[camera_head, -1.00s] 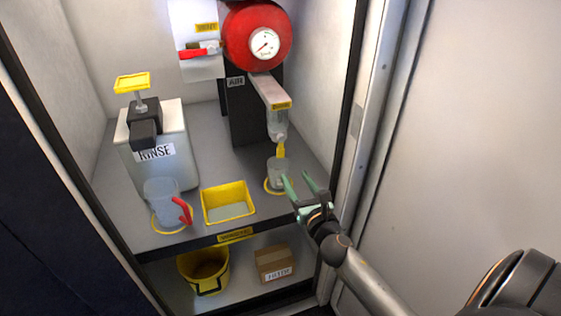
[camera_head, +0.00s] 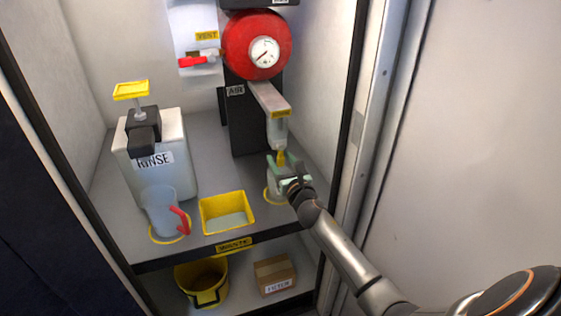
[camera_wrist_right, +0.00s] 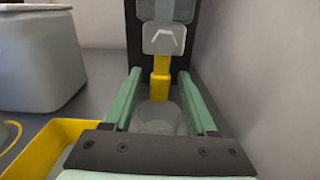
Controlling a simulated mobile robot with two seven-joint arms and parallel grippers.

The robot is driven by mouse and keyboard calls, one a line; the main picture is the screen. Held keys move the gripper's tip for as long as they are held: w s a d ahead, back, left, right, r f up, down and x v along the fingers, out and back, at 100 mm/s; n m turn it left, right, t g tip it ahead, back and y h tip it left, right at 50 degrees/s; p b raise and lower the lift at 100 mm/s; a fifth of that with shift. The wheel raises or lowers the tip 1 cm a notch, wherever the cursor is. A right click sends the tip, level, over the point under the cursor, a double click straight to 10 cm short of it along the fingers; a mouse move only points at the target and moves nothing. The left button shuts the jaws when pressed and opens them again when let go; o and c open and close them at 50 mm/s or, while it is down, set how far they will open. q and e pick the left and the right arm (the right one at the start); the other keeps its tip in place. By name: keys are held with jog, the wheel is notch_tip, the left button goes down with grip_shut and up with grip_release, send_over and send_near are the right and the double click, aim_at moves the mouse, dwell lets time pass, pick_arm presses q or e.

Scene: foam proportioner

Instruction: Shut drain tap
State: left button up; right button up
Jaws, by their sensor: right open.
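The drain tap is the small yellow piece (camera_head: 281,158) under the clear bowl (camera_head: 277,130) below the red air unit. In the right wrist view the yellow tap (camera_wrist_right: 160,82) hangs below a pale fitting (camera_wrist_right: 164,39), between my open fingers. My right gripper (camera_head: 276,163) is at the tap, above the clear cup (camera_head: 274,191) on the yellow ring. In the right wrist view the fingers (camera_wrist_right: 162,95) stand on either side of the tap and cup (camera_wrist_right: 157,118), with gaps to the tap. My left gripper is not in view.
A yellow tray (camera_head: 228,211), a clear jug with a red handle (camera_head: 160,209) and the RINSE container (camera_head: 157,160) stand on the shelf to the left. A red-handled vent valve (camera_head: 197,61) is above. The cabinet's right wall is close to my right arm.

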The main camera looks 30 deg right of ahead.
jog(key=shift+w, duration=0.15)
jog(key=shift+c, duration=0.2)
grip_shut()
dwell(0.4)
